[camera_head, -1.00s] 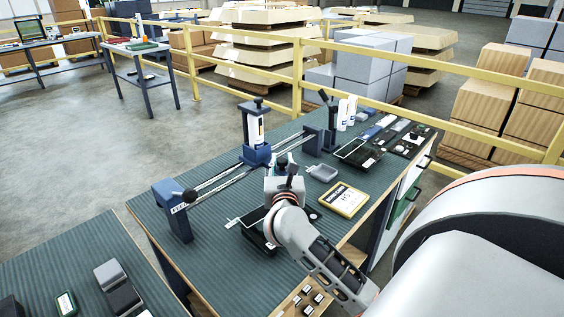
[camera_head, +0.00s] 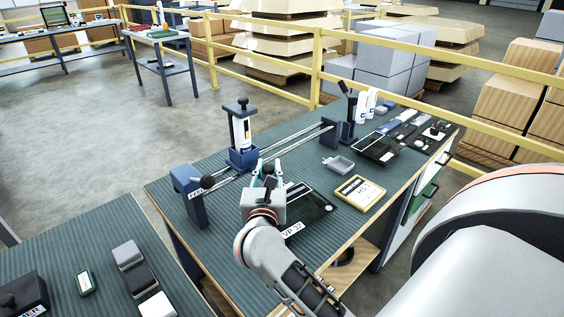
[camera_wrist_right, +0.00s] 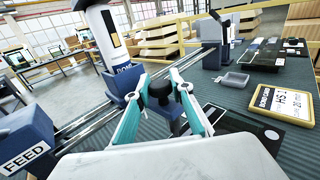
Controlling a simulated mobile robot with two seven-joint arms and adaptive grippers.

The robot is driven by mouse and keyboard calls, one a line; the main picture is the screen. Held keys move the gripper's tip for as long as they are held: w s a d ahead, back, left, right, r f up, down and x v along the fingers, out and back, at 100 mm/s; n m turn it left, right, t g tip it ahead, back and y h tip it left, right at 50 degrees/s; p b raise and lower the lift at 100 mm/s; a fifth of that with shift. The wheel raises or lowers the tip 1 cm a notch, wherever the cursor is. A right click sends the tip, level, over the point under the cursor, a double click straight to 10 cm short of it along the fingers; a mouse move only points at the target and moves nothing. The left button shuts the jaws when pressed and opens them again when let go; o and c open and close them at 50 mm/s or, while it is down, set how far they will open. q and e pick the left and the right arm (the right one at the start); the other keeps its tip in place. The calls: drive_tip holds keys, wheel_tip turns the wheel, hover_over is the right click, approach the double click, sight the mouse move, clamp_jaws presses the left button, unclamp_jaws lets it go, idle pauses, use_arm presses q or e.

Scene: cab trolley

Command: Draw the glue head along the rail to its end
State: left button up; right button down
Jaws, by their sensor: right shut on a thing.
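The glue head (camera_head: 242,152) is a blue carriage with an upright white cartridge and a dark cap. It sits on a two-rod rail (camera_head: 289,143) between a blue post marked FEED (camera_head: 188,195) and a dark blue far post (camera_head: 331,133). It stands nearer the FEED post, with a stretch of rod between them. My right gripper (camera_head: 270,170) is on the near side of the rail. In the right wrist view its teal fingers (camera_wrist_right: 161,92) are shut on a black knob (camera_wrist_right: 160,88) beside the carriage (camera_wrist_right: 121,84). The knob's link to the carriage is hidden. My left gripper is out of view.
A dark panel (camera_head: 312,205) lies beneath and beside my right gripper. A yellow-edged HS 1 card (camera_head: 360,192) and a grey dish (camera_head: 338,165) lie to the right. White bottles (camera_head: 367,104) stand behind. A second bench with small boxes (camera_head: 127,254) is at lower left.

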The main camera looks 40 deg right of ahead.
drive_tip(key=shift+s+a, duration=0.2)
drive_tip(key=shift+a, duration=2.25)
drive_tip(key=c, duration=1.8)
unclamp_jaws()
drive_tip(key=v, duration=0.7)
drive_tip(key=shift+s+a, duration=0.2)
